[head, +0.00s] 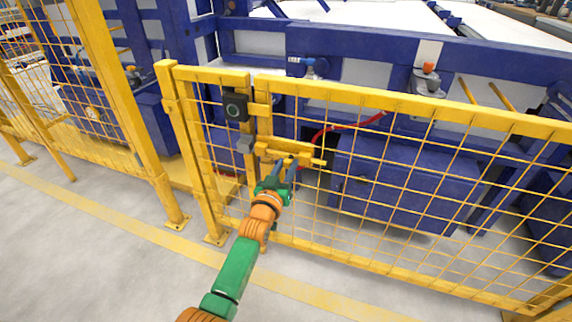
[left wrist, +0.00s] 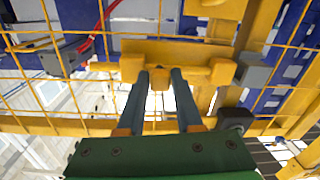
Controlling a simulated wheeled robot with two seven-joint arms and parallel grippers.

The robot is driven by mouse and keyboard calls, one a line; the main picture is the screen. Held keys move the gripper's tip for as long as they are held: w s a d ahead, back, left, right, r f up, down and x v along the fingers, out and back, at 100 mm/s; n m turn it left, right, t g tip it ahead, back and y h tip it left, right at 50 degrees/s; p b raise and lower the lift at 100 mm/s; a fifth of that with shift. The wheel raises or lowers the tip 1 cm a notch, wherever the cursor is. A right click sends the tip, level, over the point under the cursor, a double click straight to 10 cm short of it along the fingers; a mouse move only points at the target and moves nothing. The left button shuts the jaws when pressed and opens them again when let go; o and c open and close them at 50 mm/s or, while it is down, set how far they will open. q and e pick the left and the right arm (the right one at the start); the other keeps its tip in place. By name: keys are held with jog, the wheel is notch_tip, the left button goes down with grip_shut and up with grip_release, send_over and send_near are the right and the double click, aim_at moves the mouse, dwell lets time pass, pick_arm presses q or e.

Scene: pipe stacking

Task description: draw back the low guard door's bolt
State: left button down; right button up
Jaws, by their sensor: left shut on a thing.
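The low guard door (head: 400,180) is a yellow mesh panel in a yellow frame, and it stands in line with the fence post beside it. Its yellow bolt (head: 272,149) lies level across the door's left edge. In the left wrist view, the bolt's rod (left wrist: 103,67) sticks out past a bracket at the left. My left gripper (head: 283,171) reaches the bolt from the front and is shut on the bolt's handle (left wrist: 159,78), which sits between its two fingers. A grey block (head: 246,143) is beside the bolt; whether the rod enters it is unclear. My right gripper is out of view.
A black box (head: 235,106) with a round face is on the fence above the bolt. Blue machinery (head: 400,185) and a red cable (head: 350,126) are behind the mesh. The grey floor (head: 130,260) in front is clear, with a yellow line.

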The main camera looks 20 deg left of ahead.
pick_arm(q)
jog(key=shift+d, duration=0.3)
jog(key=shift+a, duration=0.15)
jog(key=c, duration=0.8)
grip_release()
jog(key=shift+o, duration=1.1)
jog(key=shift+d, duration=0.3)
jog(key=shift+a, duration=0.1)
